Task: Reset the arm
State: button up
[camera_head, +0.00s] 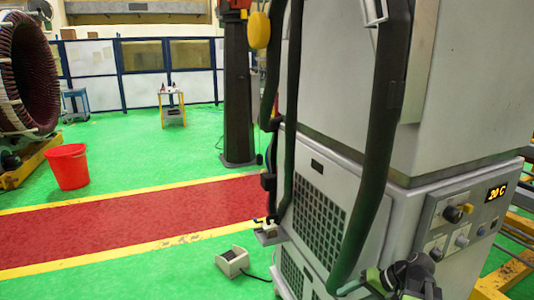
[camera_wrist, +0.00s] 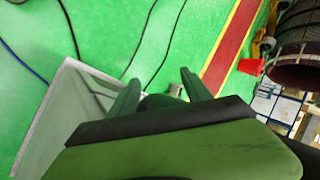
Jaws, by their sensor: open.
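My gripper (camera_wrist: 160,78) shows in the wrist view as two dark green fingers beyond a broad green body. The fingers stand apart, with green floor and dark cables between and beyond them. I see nothing held between the fingertips. In the head view, a green and dark grey jointed part (camera_head: 405,280) shows at the bottom right, in front of the grey cabinet (camera_head: 460,75). I cannot tell for sure whether it is part of my arm.
The cabinet with thick black hoses fills the head view's right side. A pedal box (camera_head: 232,262) lies on the floor. A red bucket (camera_head: 68,166), a large wound stator ring (camera_head: 28,72) and a small table (camera_head: 171,94) stand farther left. The red walkway (camera_head: 120,218) is clear.

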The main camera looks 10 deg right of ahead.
jog(key=a+n+g+h+p, duration=0.4)
jog(key=a+h, duration=0.2)
jog(key=a, duration=1.3)
jog(key=shift+f+n+h, duration=0.3)
jog(key=shift+f+h, duration=0.1)
